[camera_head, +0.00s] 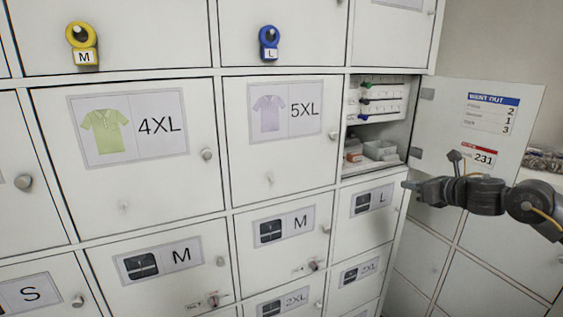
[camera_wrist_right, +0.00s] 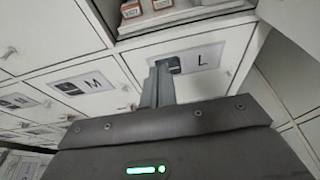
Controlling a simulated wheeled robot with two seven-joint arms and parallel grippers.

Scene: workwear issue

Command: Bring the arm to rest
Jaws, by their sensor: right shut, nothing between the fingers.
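My right arm comes in from the right in the head view. Its gripper (camera_head: 405,185) is shut and empty, in front of the lower edge of the open compartment (camera_head: 378,176) and above the locker door marked L (camera_head: 365,215). In the right wrist view the closed fingers (camera_wrist_right: 158,84) stand in front of the label marked L (camera_wrist_right: 205,58). My left gripper is in neither view.
The open locker door (camera_head: 485,115) swings out at right, behind my right arm. The compartment holds boxes and small trays (camera_head: 380,150). Closed doors with round knobs, such as 4XL (camera_head: 120,195) and 5XL (camera_head: 270,178), fill the wall. A yellow tag (camera_head: 82,37) and a blue tag (camera_head: 268,37) hang above.

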